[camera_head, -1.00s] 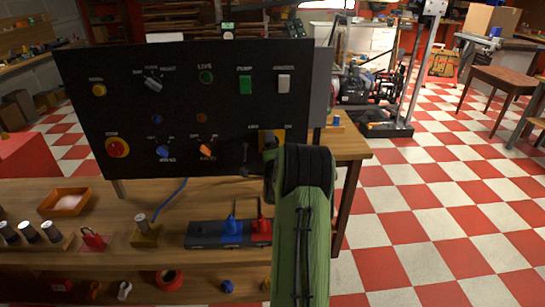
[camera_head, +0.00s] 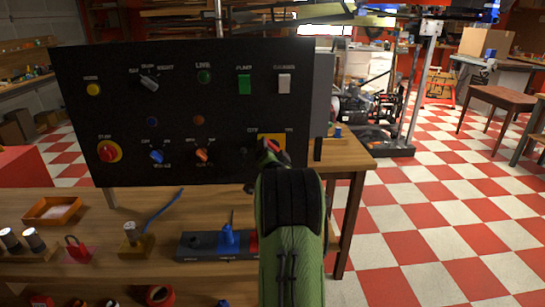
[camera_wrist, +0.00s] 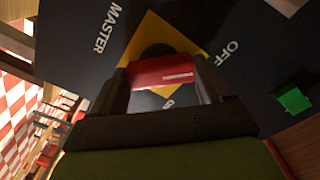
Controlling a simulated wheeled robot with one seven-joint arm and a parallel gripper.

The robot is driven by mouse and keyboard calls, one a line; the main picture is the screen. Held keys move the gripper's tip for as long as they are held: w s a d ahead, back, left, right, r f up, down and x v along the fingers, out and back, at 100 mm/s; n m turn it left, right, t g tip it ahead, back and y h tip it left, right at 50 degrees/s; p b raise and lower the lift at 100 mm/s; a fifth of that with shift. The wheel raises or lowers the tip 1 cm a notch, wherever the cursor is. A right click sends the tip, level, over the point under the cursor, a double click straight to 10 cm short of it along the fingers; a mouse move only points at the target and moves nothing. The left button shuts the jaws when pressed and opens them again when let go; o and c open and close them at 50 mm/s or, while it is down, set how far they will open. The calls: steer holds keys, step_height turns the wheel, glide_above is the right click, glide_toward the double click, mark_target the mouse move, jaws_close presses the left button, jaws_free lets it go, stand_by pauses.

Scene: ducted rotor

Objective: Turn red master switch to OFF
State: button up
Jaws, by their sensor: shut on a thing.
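The red master switch handle (camera_head: 273,147) sits on a yellow plate (camera_head: 283,140) at the lower right of the black control panel (camera_head: 215,110). In the wrist view, the red handle (camera_wrist: 163,73) lies crosswise between the two fingers of my gripper (camera_wrist: 165,84), and my gripper is shut on it. The yellow plate (camera_wrist: 188,38) shows around a dark round hub. The printed word OFF is at the upper right, MASTER at the upper left. Another label below the handle is partly hidden by my gripper. In the head view, my arm covers much of the switch.
The panel also carries a red emergency knob (camera_head: 109,151), a green pump switch (camera_head: 244,84) and a white switch (camera_head: 283,83). On the bench below stand an orange tray (camera_head: 53,211) and a dark block with a blue part (camera_head: 228,239). Checkered floor is open to the right.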

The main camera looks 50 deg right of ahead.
steer(key=shift+f, duration=0.15)
steer(key=o, duration=1)
steer(key=v, duration=1.5)
steer(key=shift+s+a+b, duration=0.3)
